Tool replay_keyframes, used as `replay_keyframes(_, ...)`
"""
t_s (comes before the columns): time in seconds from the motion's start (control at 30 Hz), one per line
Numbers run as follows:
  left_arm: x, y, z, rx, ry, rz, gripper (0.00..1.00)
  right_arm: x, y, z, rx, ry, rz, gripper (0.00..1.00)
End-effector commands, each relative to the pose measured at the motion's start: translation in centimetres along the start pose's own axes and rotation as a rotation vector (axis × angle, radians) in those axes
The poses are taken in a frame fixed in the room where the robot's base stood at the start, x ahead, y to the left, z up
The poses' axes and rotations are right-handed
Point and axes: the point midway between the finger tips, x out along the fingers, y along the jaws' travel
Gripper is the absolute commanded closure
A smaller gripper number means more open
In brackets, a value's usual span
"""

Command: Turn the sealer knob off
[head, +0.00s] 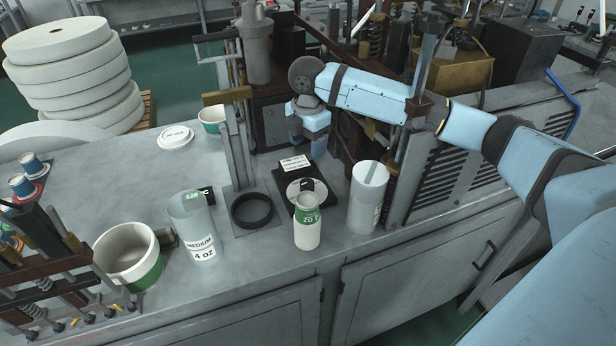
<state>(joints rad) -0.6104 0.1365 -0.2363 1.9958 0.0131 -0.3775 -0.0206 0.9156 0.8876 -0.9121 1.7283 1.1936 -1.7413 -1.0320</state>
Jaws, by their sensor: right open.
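The likely sealer knob (307,184) is a small black handle on a white round dial. It sits on a black control plate (324,197) with a white label, on the grey counter. A white container with a green band (307,232) stands in front and hides part of the dial's near edge. My right gripper (313,150) hangs from my light blue arm, pointing down behind and above the control plate. It is open and appears apart from the knob. Its fingertips are small and hard to make out. My left gripper is not in view.
A black ring on a press base (252,211) stands left of the plate. Clear cylinders (192,225) (368,195) stand on either side. A large white and green cup (129,256) is at front left.

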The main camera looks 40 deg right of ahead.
Motion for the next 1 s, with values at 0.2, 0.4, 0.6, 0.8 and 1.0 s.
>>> replay_keyframes(0.2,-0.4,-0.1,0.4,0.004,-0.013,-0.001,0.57,3.8,-0.1,0.0,0.0,0.0,-0.005,0.35)
replay_keyframes(0.4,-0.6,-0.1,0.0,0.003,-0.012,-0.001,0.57,8.1,-0.1,0.0,0.0,0.0,-0.005,0.35)
replay_keyframes(0.6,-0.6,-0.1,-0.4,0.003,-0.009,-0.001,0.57,11.4,-0.1,0.0,0.0,0.0,-0.003,0.35)
replay_keyframes(0.8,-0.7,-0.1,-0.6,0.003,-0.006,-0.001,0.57,12.9,-0.1,0.0,-0.001,0.0,-0.001,0.35)
replay_keyframes(1.0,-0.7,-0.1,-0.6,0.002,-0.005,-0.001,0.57,13.2,-0.1,0.0,-0.001,-0.001,-0.001,0.35)
